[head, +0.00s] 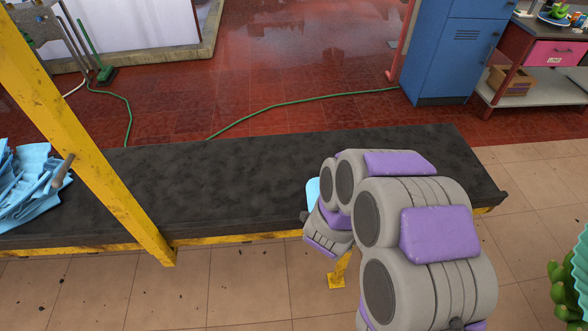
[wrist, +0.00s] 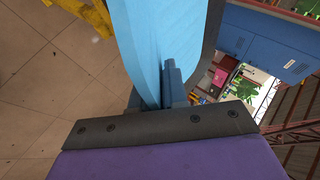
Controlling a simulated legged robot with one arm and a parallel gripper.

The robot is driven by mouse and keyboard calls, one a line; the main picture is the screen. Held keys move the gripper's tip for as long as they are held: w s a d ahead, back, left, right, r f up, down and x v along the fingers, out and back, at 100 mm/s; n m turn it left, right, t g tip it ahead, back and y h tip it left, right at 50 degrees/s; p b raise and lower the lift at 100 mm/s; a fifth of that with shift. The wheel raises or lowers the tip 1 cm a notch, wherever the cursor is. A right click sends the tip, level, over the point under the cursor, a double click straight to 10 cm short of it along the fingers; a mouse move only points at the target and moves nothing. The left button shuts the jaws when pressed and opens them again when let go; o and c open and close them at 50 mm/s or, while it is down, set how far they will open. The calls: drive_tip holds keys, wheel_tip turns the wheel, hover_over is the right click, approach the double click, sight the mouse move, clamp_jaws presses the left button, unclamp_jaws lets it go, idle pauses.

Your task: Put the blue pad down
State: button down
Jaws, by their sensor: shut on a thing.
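The blue pad (wrist: 145,40) fills the upper middle of the wrist view, standing out from my jaws. My gripper (wrist: 158,92) is shut on it. In the head view only a small light-blue corner of the pad (head: 313,190) shows at the left of my arm, above the right part of the dark bench top (head: 220,180). My arm hides most of the pad and the gripper there. I cannot tell whether the pad touches the bench.
A heap of crumpled blue cloths (head: 28,190) lies at the bench's left end. A yellow post (head: 85,130) crosses in front of it. The bench's middle is clear. A blue cabinet (head: 448,50) stands behind to the right, and a green hose (head: 290,100) lies on the red floor.

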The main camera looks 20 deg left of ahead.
sight(313, 181)
drive_tip(key=s+a+f, duration=0.3)
drive_tip(key=a, duration=0.2)
drive_tip(key=w+a, duration=0.3)
drive_tip(key=w, duration=0.1)
drive_tip(key=w+a, duration=0.3)
drive_tip(key=w, duration=0.1)
drive_tip(key=w+a+f, duration=0.1)
drive_tip(key=w+a, duration=0.2)
drive_tip(key=w, duration=0.2)
drive_tip(key=shift+a, duration=0.1)
drive_tip(key=shift+f+b, duration=1.05)
drive_tip(key=shift+f, duration=0.8)
drive_tip(key=c, duration=1.1)
unclamp_jaws()
drive_tip(key=shift+c, duration=0.2)
drive_tip(key=shift+s+r, duration=0.1)
